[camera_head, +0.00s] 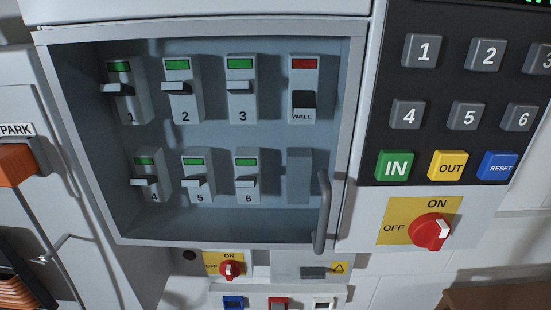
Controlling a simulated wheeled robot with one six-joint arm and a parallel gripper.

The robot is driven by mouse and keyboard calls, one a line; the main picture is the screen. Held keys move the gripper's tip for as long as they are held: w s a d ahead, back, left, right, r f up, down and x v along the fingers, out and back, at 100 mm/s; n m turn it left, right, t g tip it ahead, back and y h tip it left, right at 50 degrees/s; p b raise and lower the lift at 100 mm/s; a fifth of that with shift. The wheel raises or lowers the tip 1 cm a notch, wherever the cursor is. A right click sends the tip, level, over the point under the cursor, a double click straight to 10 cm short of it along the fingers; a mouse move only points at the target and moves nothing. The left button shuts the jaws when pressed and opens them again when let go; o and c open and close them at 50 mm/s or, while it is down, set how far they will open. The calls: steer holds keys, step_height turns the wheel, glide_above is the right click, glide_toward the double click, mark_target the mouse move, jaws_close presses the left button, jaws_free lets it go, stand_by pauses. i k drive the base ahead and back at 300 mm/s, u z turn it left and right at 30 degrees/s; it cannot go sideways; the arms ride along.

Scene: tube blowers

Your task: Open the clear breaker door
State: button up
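The clear breaker door (205,240) fills the left and middle of the view. It has a grey frame, and its panel is see-through. It looks shut over the breaker box. Its grey vertical bar handle (323,212) is at the lower right of the door. Behind the panel, breakers 1 to 6 show green marks, such as breaker 1 (127,92). The WALL breaker (303,90) at the upper right shows a red mark. My gripper is not in view.
A keypad panel (450,80) stands right of the door, above a red ON/OFF knob (430,232). A smaller red knob (230,269) and several buttons (279,303) sit below the door. An orange block (15,165) under a PARK label is at the left.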

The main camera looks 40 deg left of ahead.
mark_target(323, 239)
steer(key=u, duration=2.85)
steer(key=k, duration=0.75)
steer(key=z, duration=1)
